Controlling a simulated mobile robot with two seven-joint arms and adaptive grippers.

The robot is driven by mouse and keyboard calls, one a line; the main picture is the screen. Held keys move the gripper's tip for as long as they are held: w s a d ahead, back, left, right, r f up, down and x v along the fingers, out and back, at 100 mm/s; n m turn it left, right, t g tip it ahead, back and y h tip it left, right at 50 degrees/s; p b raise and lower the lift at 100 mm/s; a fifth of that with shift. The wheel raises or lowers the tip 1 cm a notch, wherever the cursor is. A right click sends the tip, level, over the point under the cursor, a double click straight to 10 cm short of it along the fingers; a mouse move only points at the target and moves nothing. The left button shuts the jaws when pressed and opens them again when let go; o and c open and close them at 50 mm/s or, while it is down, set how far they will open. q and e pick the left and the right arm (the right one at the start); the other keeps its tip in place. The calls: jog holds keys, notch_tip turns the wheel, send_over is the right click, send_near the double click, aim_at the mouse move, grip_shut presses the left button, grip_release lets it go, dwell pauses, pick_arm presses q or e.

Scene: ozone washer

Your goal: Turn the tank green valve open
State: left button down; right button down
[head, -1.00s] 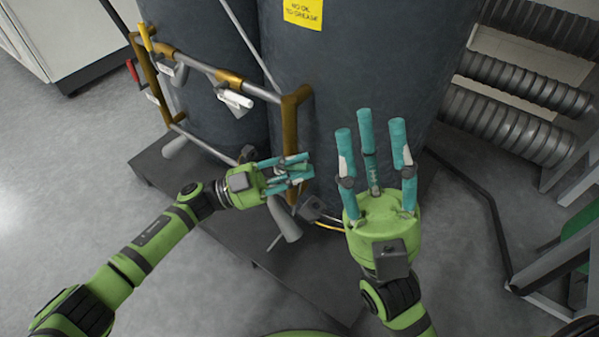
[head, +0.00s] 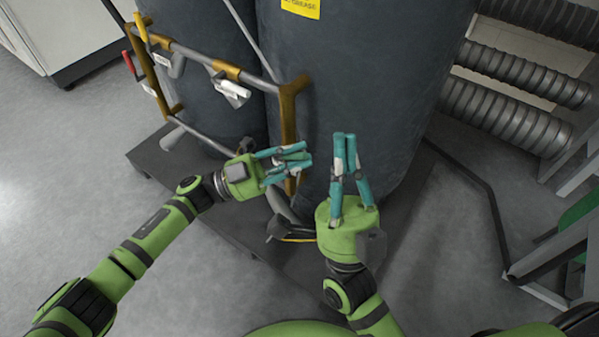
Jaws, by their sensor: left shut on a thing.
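The two dark grey tanks (head: 372,75) stand at the back, with brass and grey pipework in front of them. My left gripper (head: 301,160) is shut at the lower part of the right vertical brass pipe (head: 288,118). Its teal fingers hide what they hold, and I cannot make out a green valve handle there. My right gripper (head: 345,138) points up in front of the right tank, its fingers drawn together, with nothing seen between them. A yellow handle (head: 141,26) and a red handle (head: 128,63) show on the pipework at the upper left.
The tanks stand on a dark platform (head: 150,160). Ribbed grey ducts (head: 510,118) and a metal frame (head: 550,245) are on the right. A white cabinet (head: 75,30) is at the upper left. The floor at left is clear.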

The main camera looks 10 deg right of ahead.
jog(key=a+f+m+g+h, duration=0.3)
jog(key=f+m+g+h, duration=0.25)
jog(key=f+m, duration=0.7)
jog(key=a+f+m+g+h, duration=0.35)
jog(key=f+m+h, duration=0.25)
jog(key=f+m, duration=0.7)
jog(key=a+r+x, duration=0.1)
jog(key=x, duration=1.2)
jog(key=shift+a+n, duration=0.15)
jog(key=shift+n, duration=0.3)
jog(key=shift+w, duration=0.1)
